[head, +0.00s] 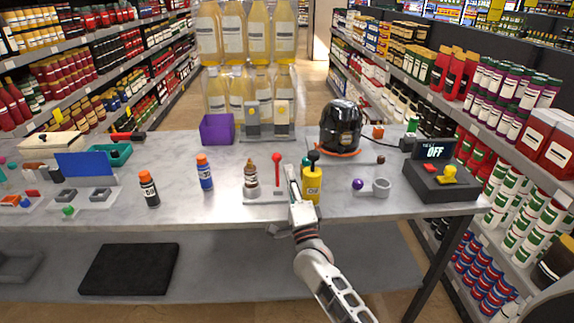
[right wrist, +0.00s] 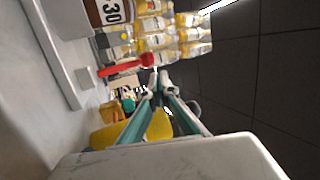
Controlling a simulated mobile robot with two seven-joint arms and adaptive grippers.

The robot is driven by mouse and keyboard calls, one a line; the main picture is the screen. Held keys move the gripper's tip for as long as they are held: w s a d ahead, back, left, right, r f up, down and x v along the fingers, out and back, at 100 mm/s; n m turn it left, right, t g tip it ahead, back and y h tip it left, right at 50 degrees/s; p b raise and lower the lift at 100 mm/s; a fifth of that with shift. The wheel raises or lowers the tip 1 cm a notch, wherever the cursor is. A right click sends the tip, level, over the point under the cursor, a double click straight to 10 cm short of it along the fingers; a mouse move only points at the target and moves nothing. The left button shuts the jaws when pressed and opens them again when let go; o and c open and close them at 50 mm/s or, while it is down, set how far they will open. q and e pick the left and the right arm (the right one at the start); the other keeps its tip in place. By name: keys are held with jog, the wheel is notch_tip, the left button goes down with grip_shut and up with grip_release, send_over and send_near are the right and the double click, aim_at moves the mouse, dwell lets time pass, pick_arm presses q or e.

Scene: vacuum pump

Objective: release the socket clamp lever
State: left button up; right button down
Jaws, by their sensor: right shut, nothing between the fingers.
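The red clamp lever (head: 277,170) stands upright with a round knob on top, beside a brown dropper bottle (head: 251,180) on a pale grey base (head: 262,197). In the right wrist view the lever (right wrist: 125,66) lies across the picture, just beyond the fingertips, and the bottle (right wrist: 112,12) shows a label reading 30. My right gripper (head: 289,170) is shut and empty, just right of the lever; its fingers also show in the right wrist view (right wrist: 158,78). A gap to the lever is hard to judge. My left gripper is out of view.
A yellow bottle (head: 312,187) with a black top stands close at the right of my gripper. A black domed vacuum pump (head: 342,126) is behind it. An OFF display box (head: 440,181) is farther right. Orange-capped bottles (head: 205,175) stand left.

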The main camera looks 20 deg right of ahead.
jog(key=v, duration=0.8)
